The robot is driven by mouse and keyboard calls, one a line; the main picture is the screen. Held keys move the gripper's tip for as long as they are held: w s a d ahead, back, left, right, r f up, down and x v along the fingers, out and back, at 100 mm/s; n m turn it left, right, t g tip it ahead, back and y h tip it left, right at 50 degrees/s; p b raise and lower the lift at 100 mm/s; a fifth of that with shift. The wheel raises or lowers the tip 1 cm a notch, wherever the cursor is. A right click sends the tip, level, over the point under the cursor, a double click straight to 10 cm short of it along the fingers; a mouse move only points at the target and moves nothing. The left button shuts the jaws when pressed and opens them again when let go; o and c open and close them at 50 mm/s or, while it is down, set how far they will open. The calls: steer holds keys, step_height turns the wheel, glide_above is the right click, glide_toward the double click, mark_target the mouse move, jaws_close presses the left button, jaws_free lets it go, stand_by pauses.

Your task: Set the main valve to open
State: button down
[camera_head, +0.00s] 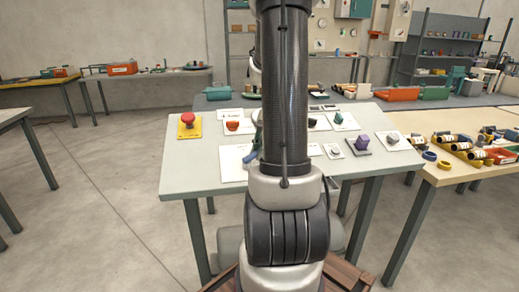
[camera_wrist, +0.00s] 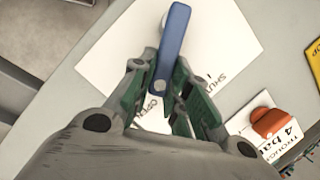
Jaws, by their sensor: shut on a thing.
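The main valve has a blue lever (camera_wrist: 172,45) over a white plate (camera_wrist: 115,60) marked OPEN and SHUT. The OPEN mark lies just below that end, partly hidden by a finger; the SHUT mark is to the right. My gripper (camera_wrist: 160,84) is shut on the lever's near end, one green-padded finger on each side. In the head view my arm hides most of the valve; part of its white plate (camera_head: 233,166) shows at the left.
An orange knob (camera_wrist: 272,122) on a plate reading 4 bar sits right of my gripper. A red button (camera_head: 187,118) on a yellow base stands at the table's left. A purple block (camera_head: 363,140) and grey knob (camera_head: 393,138) are at the right. The table's front left (camera_head: 185,172) is clear.

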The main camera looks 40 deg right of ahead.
stand_by(0.5)
steer(key=c, duration=1.4)
jaws_free()
steer(key=shift+s, duration=0.1)
steer(key=shift+o, duration=0.2)
steer(key=v, duration=1.2)
